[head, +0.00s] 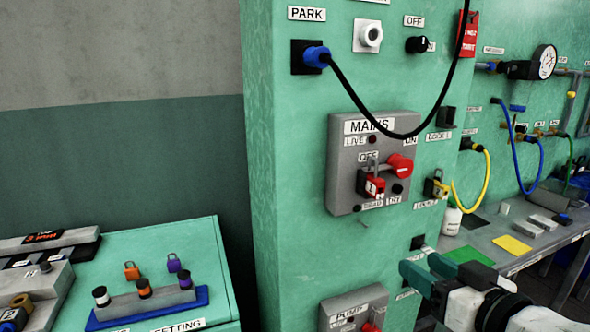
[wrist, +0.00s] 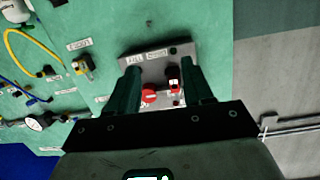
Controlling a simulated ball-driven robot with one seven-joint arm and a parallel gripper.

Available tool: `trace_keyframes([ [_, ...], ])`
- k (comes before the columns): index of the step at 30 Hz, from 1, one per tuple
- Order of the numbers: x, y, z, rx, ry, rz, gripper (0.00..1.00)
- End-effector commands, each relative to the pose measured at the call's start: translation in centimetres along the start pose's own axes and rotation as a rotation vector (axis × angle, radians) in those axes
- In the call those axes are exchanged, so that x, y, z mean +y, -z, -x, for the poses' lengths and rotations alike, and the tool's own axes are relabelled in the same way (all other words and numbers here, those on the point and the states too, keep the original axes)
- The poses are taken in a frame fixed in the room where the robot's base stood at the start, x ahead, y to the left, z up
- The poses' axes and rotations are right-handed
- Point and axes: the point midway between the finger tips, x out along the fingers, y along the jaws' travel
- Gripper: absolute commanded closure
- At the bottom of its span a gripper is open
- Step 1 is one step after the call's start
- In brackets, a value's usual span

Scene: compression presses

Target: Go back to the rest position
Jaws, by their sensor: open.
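My gripper (head: 428,272) is at the lower right of the head view, in front of the green column (head: 290,200). Its two green fingers are apart with nothing between them. The grey MAINS box (head: 345,190) is on the column, up and left of my gripper, with a red knob (head: 401,164) and a red padlock-like piece (head: 375,187). In the wrist view, the fingers (wrist: 168,90) frame the MAINS box (wrist: 155,68) beyond them. I cannot see contact with it.
A PUMP box (head: 352,310) is low on the column. A black cable with a blue plug (head: 317,57) hangs across the column. A grey bench (head: 530,235) with cards stands right. A green cabinet (head: 195,250) with padlocks and a blue tray (head: 150,312) stands left.

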Motion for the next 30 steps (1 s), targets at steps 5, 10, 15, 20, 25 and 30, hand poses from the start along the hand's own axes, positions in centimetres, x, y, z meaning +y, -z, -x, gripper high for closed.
trace_keyframes([
  [5, 0.4, -12.8, 1.7, -0.319, -0.060, -0.078, 0.49],
  [10, 0.1, -23.8, 6.2, -0.619, -0.120, -0.133, 0.49],
  [15, -0.6, -33.1, 13.1, -0.917, -0.181, -0.170, 0.49],
  [20, -1.2, -38.7, 19.4, -1.139, -0.233, -0.186, 0.49],
  [25, -1.5, -41.1, 23.2, -1.260, -0.265, -0.189, 0.49],
  [30, -1.5, -41.5, 23.9, -1.280, -0.271, -0.190, 0.49],
])
